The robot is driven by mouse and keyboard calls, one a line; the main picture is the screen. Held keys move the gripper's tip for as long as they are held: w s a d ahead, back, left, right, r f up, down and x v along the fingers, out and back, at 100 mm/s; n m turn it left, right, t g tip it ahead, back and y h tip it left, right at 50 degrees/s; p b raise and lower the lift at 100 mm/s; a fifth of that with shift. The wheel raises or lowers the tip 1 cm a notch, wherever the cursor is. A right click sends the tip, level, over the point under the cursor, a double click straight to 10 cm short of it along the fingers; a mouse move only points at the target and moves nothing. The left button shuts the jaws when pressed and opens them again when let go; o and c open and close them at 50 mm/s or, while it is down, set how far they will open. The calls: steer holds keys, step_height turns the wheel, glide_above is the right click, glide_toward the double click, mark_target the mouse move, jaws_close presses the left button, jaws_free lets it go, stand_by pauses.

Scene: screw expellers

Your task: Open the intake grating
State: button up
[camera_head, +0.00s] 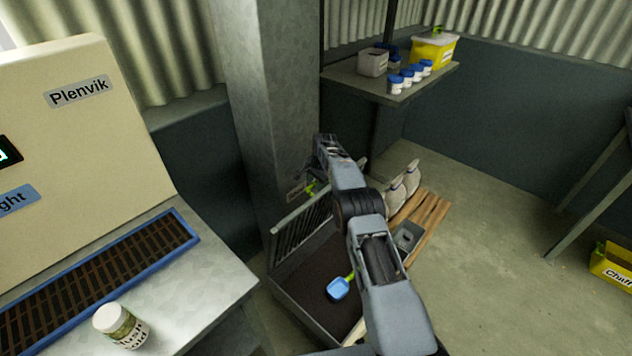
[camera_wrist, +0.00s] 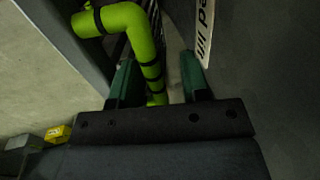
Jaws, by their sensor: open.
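A barred grating (camera_head: 302,225) stands tilted up at the back edge of a bin (camera_head: 290,300) with dark contents. A bright green handle (camera_head: 311,187) shows by the grey column, just above the grating. In the wrist view the same green handle (camera_wrist: 122,18) is bent, with black bands. My gripper (camera_wrist: 158,70) is open. The handle's lower part runs down between its dark green fingers; contact cannot be told. In the head view my arm hides the fingers. A label ending in "ed lift" (camera_wrist: 204,30) is right of the fingers.
A blue scoop (camera_head: 338,288) lies in the bin. At left, a cream cabinet (camera_head: 70,130) stands by a blue-framed slatted panel (camera_head: 100,272) and a jar (camera_head: 121,326). Sacks (camera_head: 407,182) rest on a pallet (camera_head: 432,215). A shelf (camera_head: 350,82) juts out behind.

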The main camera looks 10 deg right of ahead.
steer(key=shift+r, duration=0.1)
step_height(320, 180, up, 13)
steer(key=s+d+p, duration=0.1)
steer(key=s, duration=0.1)
steer(key=shift+d+r, duration=0.2)
steer(key=shift+d, duration=0.15)
stand_by(0.4)
